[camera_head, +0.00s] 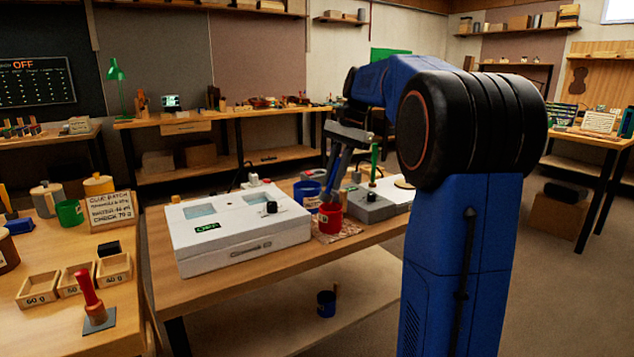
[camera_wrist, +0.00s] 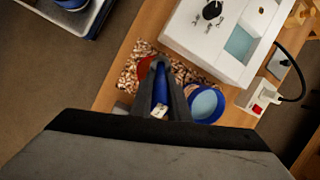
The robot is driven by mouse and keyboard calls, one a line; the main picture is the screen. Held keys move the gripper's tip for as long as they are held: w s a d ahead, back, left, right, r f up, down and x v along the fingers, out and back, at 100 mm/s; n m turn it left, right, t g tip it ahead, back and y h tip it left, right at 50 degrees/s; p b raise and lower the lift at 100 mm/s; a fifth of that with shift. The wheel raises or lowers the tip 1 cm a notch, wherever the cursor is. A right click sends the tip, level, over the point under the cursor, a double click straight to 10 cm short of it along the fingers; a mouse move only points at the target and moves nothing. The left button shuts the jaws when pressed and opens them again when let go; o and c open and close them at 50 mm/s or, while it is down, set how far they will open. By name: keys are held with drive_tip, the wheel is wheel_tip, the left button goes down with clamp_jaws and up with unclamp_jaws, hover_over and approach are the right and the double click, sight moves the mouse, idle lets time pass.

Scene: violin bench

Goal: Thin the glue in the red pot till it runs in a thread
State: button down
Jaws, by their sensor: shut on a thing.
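The red pot (camera_head: 330,219) stands on a speckled mat (camera_head: 347,231) near the bench's right part. In the wrist view only part of the red pot (camera_wrist: 146,67) shows behind my fingers, so its glue is hidden. My gripper (camera_head: 332,188) points down just above the red pot. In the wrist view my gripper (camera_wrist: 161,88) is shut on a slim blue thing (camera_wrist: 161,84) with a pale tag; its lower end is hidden. A blue pot (camera_head: 303,197) stands beside the red one. The wrist view shows pale blue liquid in the blue pot (camera_wrist: 204,104).
A white case (camera_head: 240,240) with an OPEN label fills the bench's left part. A grey box (camera_head: 370,207) with a green upright stick stands right of the red pot. A recipe card (camera_head: 110,209) and wooden trays (camera_head: 75,279) sit on the left table.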

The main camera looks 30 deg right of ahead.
drive_tip(key=shift+s+a+r+h, duration=0.1)
drive_tip(key=shift+a+r+h, duration=0.2)
drive_tip(key=shift+h, duration=0.4)
drive_tip(key=h, duration=0.1)
drive_tip(key=a+h, duration=0.1)
drive_tip(key=h, duration=0.1)
drive_tip(key=shift+a+r, duration=0.25)
drive_tip(key=shift+r, duration=0.05)
drive_tip(key=shift+d+r, duration=0.15)
drive_tip(key=shift+r, duration=1.6)
